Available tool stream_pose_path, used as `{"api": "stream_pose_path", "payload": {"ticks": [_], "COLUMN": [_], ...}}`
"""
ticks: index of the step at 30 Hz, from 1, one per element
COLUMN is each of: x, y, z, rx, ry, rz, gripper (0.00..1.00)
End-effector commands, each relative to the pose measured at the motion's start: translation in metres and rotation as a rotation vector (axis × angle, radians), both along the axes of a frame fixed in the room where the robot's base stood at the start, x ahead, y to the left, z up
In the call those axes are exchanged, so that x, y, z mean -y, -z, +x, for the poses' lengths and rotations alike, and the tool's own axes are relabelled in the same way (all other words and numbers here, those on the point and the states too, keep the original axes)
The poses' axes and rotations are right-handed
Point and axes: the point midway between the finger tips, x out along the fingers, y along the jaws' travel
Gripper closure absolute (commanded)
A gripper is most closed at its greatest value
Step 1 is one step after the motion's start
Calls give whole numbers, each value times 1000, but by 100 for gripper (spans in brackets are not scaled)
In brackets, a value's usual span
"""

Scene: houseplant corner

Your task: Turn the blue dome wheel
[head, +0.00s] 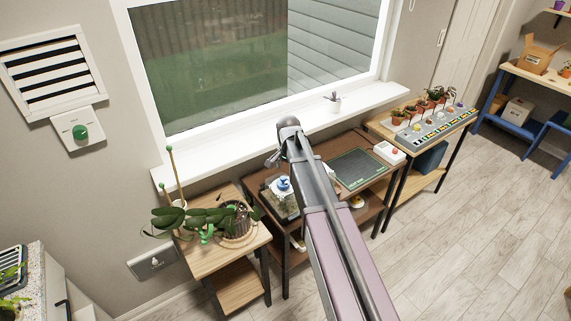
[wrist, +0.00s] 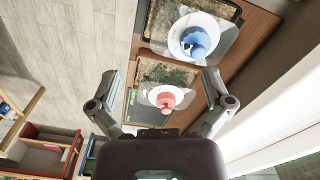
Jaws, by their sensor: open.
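The blue dome wheel (wrist: 197,42) sits on a round white base in the upper right of the wrist view, on top of a box with a brown, soil-like surface. In the head view the blue dome wheel (head: 284,184) shows just left of my arm, on the dark brown table. My gripper (wrist: 160,88) is open and empty, its fingers spread wide. The wheel lies beyond the right fingertip in the picture, apart from it, not between the fingers. In the head view my wrist hides most of the gripper.
A red knob (wrist: 167,100) on a white base appears between my fingers, farther down. A plant table (head: 233,245) stands left of the brown table (head: 376,182). A window sill (head: 365,108) runs behind. Floor (head: 455,215) at the right is clear.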

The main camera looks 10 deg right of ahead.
Motion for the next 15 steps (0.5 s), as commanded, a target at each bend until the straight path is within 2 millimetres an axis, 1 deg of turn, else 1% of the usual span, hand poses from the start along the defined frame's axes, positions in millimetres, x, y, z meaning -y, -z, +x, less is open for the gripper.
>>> {"api": "stream_pose_path", "payload": {"ticks": [1, 15], "x": [0, 3], "y": [1, 5], "z": [-12, -77], "rx": [0, 0], "ry": [-26, -286], "rz": [0, 0], "gripper": [0, 0]}}
